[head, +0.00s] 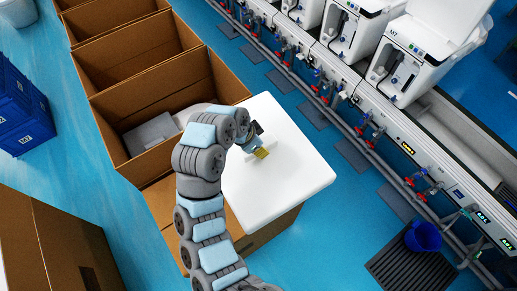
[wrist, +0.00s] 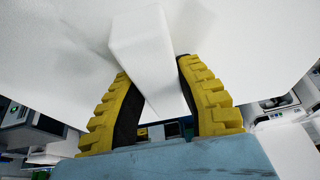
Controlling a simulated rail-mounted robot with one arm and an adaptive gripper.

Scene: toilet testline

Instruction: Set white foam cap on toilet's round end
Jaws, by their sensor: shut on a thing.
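The white foam cap (head: 285,185) is a large, rounded-corner slab right of centre in the head view. My gripper (head: 261,153) is at its upper left part. In the wrist view, the yellow fingers of my gripper (wrist: 154,75) are shut on a white rib of the foam cap (wrist: 140,40), one finger on each side. The cap's broad white face fills the top of that view.
Open cardboard boxes (head: 148,95) line the left; the nearest holds white-grey pieces (head: 152,133). A cardboard box (head: 270,232) is under the cap in the picture; whether they touch is unclear. Pipes with red valves (head: 365,125) edge the line. A blue bucket (head: 423,237) sits lower right. Blue floor lies between.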

